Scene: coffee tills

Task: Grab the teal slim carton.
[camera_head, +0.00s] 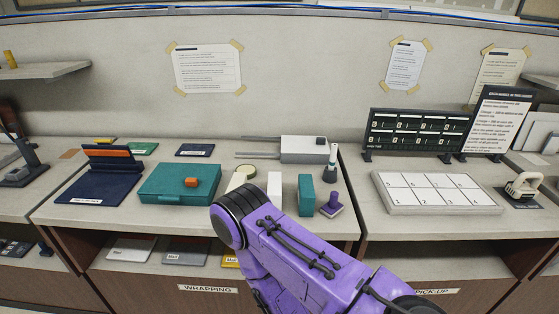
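The teal slim carton (305,196) stands upright near the front of the middle counter, right of a white slim carton (274,188). A purple stamp-like object (331,205) is close on its right. A purple arm of mine comes in from the lower right, and its dark rounded joint is just left of and in front of the white carton. No fingertips of either gripper can be made out. The teal carton's visible front is not covered by the arm.
A flat teal box (160,187) with an orange block (191,182) on it lies to the left. A cream round item (238,181) is partly behind my arm. A grey device (304,149) and a white-green bottle (331,163) stand behind. A white numbered tray (386,205) is right.

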